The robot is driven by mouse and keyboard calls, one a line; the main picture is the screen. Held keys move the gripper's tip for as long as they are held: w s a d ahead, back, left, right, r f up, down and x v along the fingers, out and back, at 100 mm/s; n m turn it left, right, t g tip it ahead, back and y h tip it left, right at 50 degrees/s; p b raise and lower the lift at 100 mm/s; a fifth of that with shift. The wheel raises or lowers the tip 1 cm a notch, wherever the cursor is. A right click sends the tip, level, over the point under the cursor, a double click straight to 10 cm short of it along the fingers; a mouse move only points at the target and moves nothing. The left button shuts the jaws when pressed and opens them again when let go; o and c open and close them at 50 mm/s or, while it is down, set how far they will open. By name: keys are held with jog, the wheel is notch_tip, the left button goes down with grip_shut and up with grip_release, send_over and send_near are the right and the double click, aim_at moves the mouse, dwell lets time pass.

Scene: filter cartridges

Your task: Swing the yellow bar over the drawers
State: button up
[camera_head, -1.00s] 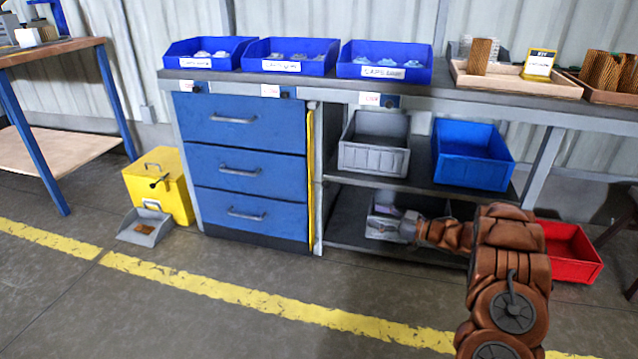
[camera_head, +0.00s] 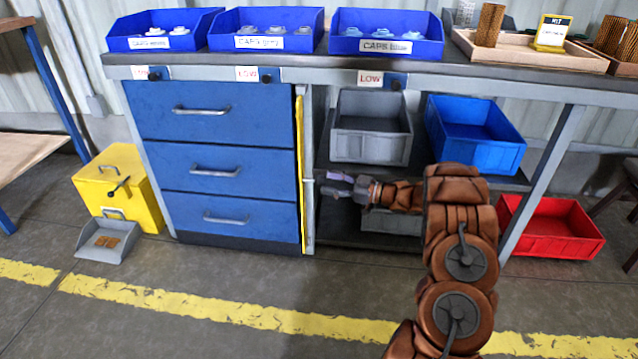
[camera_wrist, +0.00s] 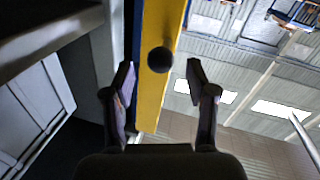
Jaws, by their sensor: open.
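The yellow bar (camera_head: 300,172) stands upright along the right edge of the blue drawer cabinet (camera_head: 222,150), seen edge-on in the head view. In the wrist view the yellow bar (camera_wrist: 153,85) runs between the two fingers, with a dark round knob (camera_wrist: 160,59) on its face. My gripper (camera_head: 328,184) is in front of the shelf opening, just right of the bar, pointing left. In the wrist view my gripper (camera_wrist: 160,85) is open, with a finger on each side of the bar and knob. The three drawers are shut, and the bar is not across their fronts.
Blue cap bins (camera_head: 265,30) stand on the bench above. A grey bin (camera_head: 371,127) and a blue bin (camera_head: 473,134) sit on the shelf, and a red bin (camera_head: 551,230) is on the floor. A yellow box (camera_head: 120,186) stands left of the drawers.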

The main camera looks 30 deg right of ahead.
aim_at(320, 181)
jog(key=shift+b+x, duration=0.55)
jog(key=shift+x, duration=1.35)
jog(key=shift+f, duration=0.1)
jog(key=shift+s, duration=0.1)
grip_shut()
